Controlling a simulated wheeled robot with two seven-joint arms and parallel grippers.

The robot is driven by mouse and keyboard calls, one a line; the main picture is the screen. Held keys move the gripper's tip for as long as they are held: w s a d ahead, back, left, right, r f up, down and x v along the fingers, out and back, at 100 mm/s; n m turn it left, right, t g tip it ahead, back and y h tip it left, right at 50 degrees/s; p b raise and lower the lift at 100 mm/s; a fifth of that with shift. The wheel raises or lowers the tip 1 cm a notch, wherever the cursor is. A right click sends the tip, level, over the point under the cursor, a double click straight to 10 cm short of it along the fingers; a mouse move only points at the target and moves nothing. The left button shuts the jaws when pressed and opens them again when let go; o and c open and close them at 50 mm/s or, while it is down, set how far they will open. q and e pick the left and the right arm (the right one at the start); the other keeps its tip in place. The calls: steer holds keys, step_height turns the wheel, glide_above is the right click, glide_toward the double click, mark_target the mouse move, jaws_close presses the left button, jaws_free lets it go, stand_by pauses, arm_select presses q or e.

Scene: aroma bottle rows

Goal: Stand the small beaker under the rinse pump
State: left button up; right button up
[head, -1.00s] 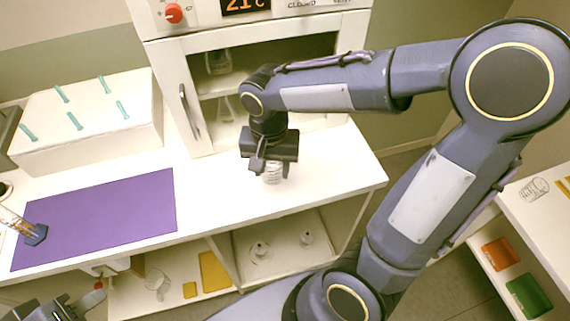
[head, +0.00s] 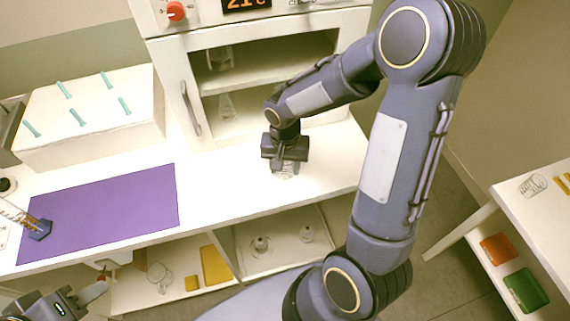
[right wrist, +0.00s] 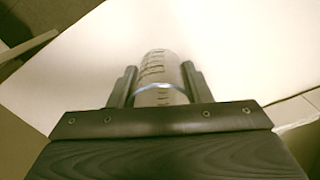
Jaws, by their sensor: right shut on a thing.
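My right gripper (head: 285,160) is over the right part of the white counter, pointing down. It is shut on a clear glass beaker with dark graduation marks, the small beaker (head: 287,172). The right wrist view shows this beaker (right wrist: 160,72) upright between the two fingers (right wrist: 160,92). I cannot tell whether its base touches the counter. My left gripper (head: 82,301) is at the bottom left corner, below the counter's front edge, partly cut off; its jaw opening is unclear. I cannot clearly make out a rinse pump in these views.
A white cabinet with an open front (head: 262,75) stands behind the right gripper, glassware inside. A purple mat (head: 105,215) lies left, with a blue-footed cylinder (head: 38,230) at its edge. A white box with teal pegs (head: 90,145) stands behind. The counter between mat and beaker is clear.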

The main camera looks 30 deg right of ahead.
steer(key=shift+f, duration=0.25)
steer(key=o, duration=1)
steer(key=shift+r, duration=0.1)
steer(key=shift+r, duration=0.1)
